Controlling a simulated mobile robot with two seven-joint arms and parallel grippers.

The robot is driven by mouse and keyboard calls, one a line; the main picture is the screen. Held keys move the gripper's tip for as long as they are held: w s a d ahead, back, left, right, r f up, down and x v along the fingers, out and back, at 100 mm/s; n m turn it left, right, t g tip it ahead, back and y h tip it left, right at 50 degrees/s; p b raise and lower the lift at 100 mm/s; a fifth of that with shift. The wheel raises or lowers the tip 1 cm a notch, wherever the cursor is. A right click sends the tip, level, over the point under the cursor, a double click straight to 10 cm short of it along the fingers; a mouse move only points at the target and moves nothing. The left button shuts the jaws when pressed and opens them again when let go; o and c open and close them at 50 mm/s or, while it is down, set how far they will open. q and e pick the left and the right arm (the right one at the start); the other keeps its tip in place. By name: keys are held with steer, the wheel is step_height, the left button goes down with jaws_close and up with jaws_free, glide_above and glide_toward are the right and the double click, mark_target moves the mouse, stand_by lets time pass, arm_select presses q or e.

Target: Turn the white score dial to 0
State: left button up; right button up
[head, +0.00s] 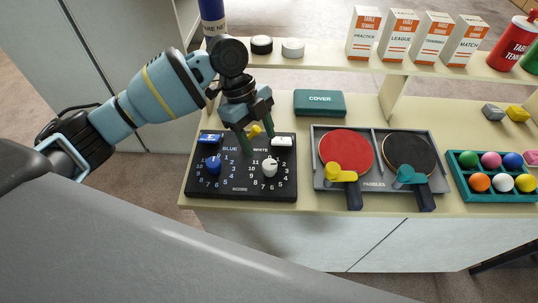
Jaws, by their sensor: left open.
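The black score board (222,190) lies flat on the near left of the counter. Its blue half is on the left and its white half on the right, each with a ring of numbers. The white score dial (270,167) stands in the white ring; which number it points to is too small to tell. The blue dial (213,165) stands in the other ring. My left gripper (257,142) is open above the board's back part, behind and slightly left of the white dial, apart from it. A small yellow piece (255,131) shows between its fingers. My right gripper is not in view.
A blue block (210,138) and a white block (282,141) sit on the board's back edge. A grey paddle tray (319,184) with red and black paddles lies just right. A green cover box (320,103) is behind. A teal ball tray (464,187) is far right; a shelf with boxes stands behind.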

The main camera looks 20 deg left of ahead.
mark_target(269, 164)
arm_select(q)
steer(key=x, duration=0.7)
steer(key=shift+d+f, duration=0.1)
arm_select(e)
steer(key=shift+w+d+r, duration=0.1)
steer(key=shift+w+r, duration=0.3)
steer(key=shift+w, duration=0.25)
arm_select(q)
steer(key=shift+c, duration=0.5)
